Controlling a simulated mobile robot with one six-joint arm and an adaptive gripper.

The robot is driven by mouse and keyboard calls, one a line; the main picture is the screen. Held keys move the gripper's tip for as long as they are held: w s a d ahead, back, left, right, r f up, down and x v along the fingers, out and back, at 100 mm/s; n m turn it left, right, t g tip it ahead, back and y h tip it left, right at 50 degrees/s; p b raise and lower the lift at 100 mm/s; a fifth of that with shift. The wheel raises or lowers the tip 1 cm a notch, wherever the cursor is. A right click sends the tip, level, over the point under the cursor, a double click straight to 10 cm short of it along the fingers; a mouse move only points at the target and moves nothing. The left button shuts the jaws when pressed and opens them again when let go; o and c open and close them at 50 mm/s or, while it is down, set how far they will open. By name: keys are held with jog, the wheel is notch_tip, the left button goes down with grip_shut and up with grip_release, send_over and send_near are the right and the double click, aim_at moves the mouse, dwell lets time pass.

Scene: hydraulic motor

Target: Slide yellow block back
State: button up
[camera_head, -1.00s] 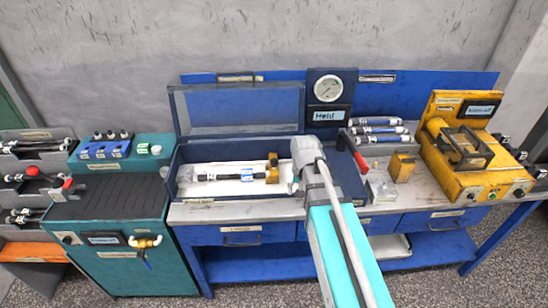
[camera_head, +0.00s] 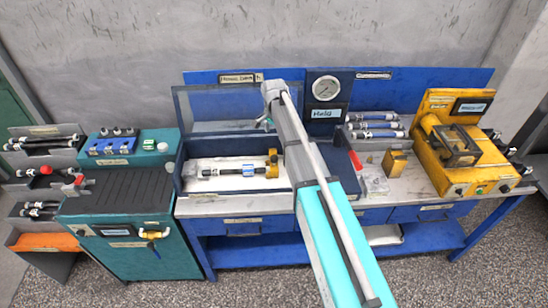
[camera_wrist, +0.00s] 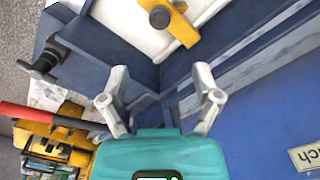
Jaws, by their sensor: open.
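A yellow block (camera_head: 272,164) stands at the right end of a dark rod (camera_head: 222,171) with a blue-and-white label, inside the open blue box (camera_head: 182,184). In the wrist view, the yellow block (camera_wrist: 178,22) shows at the top, with a dark round part on it. My gripper (camera_wrist: 160,98) is open, with empty space between its two grey fingers, and the block lies beyond the fingertips. In the head view, my gripper (camera_head: 265,122) is raised above the box, in front of its lid, partly hidden by my arm.
A second yellow block (camera_head: 394,163) stands on the bench beside a red handle (camera_head: 357,161). A yellow machine (camera_head: 437,165) is at the right. A gauge panel (camera_head: 328,102) stands behind. A teal cabinet (camera_head: 115,205) is at the left.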

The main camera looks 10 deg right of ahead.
aim_at(274, 157)
jog(key=shift+f, duration=0.15)
notch_tip(274, 157, down, 14)
jog(key=b, duration=1.3)
jog(key=shift+r+b, duration=0.25)
jog(key=shift+b, duration=0.15)
grip_shut()
dwell(0.4)
